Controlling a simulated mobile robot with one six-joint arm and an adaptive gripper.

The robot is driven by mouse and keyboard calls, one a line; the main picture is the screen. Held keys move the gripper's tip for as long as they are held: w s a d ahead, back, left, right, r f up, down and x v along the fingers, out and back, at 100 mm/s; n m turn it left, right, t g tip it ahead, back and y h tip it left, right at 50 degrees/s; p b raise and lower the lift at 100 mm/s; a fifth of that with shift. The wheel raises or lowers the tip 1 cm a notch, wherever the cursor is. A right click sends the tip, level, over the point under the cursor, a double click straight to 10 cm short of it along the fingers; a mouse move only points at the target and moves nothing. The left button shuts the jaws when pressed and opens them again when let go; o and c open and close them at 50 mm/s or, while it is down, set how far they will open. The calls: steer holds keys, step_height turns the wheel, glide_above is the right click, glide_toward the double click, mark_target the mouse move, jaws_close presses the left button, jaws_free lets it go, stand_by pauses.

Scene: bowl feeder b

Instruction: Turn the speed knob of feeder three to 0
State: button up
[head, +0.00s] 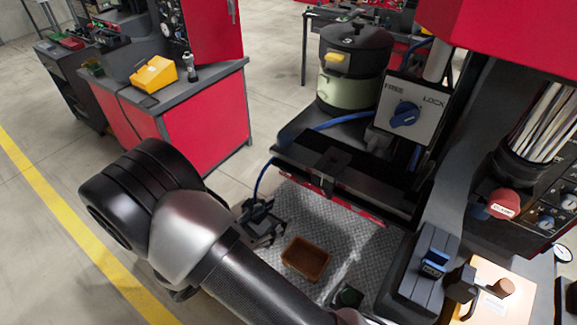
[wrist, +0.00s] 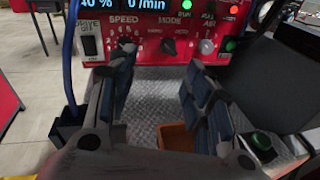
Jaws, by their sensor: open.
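In the wrist view a red panel (wrist: 76,75) has a round dark knob (wrist: 126,42) under the word SPEED. Its pointer is too small to read, and my left finger stands just below it. Above it a display (wrist: 118,5), cut off at the top, seems to read 80 % and 0 /min. My gripper (wrist: 163,82) is open and empty in front of the panel, apart from the knob. In the head view my gripper (head: 258,222) is beside the dark feeder base, whose panel face is hidden.
Right of SPEED are a MODE knob (wrist: 168,46) and an air knob (wrist: 207,46); a DRIVE OFF switch (wrist: 90,44) is left. Below lie a brown bin (head: 306,258) and a green button (wrist: 261,141). A FREE/LOCK knob (head: 405,114) stands behind. A blue cable (head: 264,180) hangs nearby.

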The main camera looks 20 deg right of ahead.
steer(key=w+a+f+n+t, duration=0.2)
steer(key=a+f+n+t, duration=0.1)
steer(key=f+n+t, duration=0.1)
steer(key=b+x, duration=0.1)
steer(key=x, duration=1.6)
steer(key=shift+f+y+b, duration=0.3)
steer(key=shift+b, duration=0.1)
steer(key=c, duration=1)
steer(key=shift+c, duration=0.2)
